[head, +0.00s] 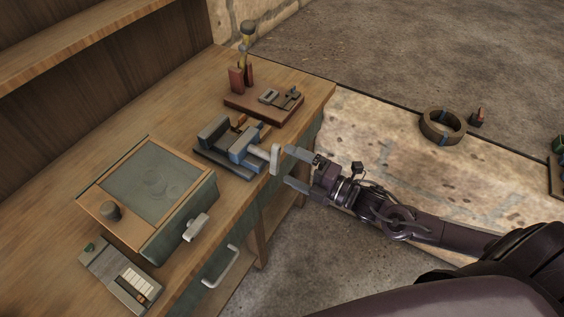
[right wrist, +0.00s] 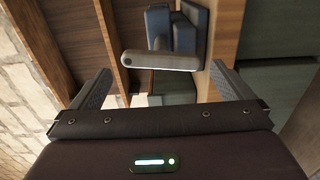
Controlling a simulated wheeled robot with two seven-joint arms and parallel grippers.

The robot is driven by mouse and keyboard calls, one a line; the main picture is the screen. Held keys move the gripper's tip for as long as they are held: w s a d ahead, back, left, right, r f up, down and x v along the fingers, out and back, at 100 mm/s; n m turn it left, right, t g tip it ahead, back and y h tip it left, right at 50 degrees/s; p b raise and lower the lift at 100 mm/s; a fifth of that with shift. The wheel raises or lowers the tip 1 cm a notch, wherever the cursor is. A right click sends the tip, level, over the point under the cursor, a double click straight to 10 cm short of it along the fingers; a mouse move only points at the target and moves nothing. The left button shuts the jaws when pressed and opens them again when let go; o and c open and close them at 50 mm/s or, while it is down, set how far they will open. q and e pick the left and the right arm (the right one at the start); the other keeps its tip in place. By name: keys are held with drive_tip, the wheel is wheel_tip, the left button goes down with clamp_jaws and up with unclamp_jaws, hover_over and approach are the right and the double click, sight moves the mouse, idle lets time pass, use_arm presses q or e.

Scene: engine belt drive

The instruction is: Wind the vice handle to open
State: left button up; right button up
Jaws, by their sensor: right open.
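The vice (head: 236,144), blue and grey, stands on the wooden bench near its front edge; it also shows in the right wrist view (right wrist: 183,30). Its pale grey handle (head: 275,159) sticks out past the bench edge toward my right gripper. In the right wrist view the handle (right wrist: 160,61) lies crosswise ahead of the two fingers. My right gripper (head: 288,168) is open and empty, its fingertips close to the handle; whether they touch it I cannot tell. My left gripper is not in view.
A green-sided box (head: 193,212) with a handle stands left of the vice. A small keypad device (head: 122,276) lies at the near left. A wooden board with parts (head: 263,106) lies behind the vice.

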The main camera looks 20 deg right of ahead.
sight(278, 163)
drive_tip(key=shift+v, duration=1.4)
